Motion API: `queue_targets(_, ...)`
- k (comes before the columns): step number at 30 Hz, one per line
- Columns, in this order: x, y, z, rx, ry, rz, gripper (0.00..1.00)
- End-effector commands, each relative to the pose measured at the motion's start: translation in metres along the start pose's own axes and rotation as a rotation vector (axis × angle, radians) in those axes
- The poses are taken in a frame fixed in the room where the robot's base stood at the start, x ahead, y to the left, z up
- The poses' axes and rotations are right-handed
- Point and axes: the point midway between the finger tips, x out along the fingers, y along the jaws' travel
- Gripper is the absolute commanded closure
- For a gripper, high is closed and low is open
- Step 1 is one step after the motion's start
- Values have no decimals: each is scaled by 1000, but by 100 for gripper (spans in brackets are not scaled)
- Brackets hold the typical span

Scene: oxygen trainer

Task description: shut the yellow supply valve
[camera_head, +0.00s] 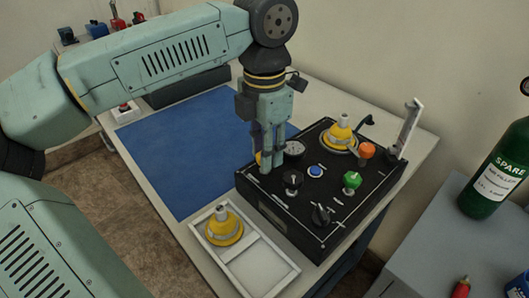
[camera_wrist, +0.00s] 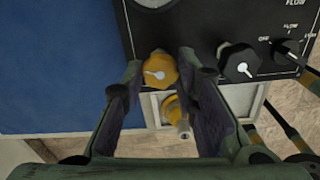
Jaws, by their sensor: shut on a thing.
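The yellow supply valve (camera_wrist: 162,66) is a yellow knob with a white pointer mark, at the left front edge of the black trainer panel (camera_head: 327,208). In the head view it is mostly hidden behind my gripper (camera_head: 266,160), with only a sliver of yellow showing. My gripper points down over the panel's left corner. In the wrist view its two fingers (camera_wrist: 160,76) stand on either side of the yellow knob, shut on it. The white mark on the knob points toward the left of that view.
A black knob (camera_head: 292,183), a gauge (camera_head: 294,149), a blue button (camera_head: 316,170), a green knob (camera_head: 352,181) and an orange knob (camera_head: 366,150) crowd the panel. A white tray (camera_head: 272,279) holds a yellow mask (camera_head: 224,228). The blue mat (camera_head: 180,150) is clear.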

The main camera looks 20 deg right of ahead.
Motion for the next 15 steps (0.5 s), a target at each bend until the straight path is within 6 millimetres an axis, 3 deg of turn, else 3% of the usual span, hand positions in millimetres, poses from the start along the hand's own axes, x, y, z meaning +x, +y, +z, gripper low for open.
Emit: queue_targets(15, 0, 0, 1, 489, -3, 0, 100)
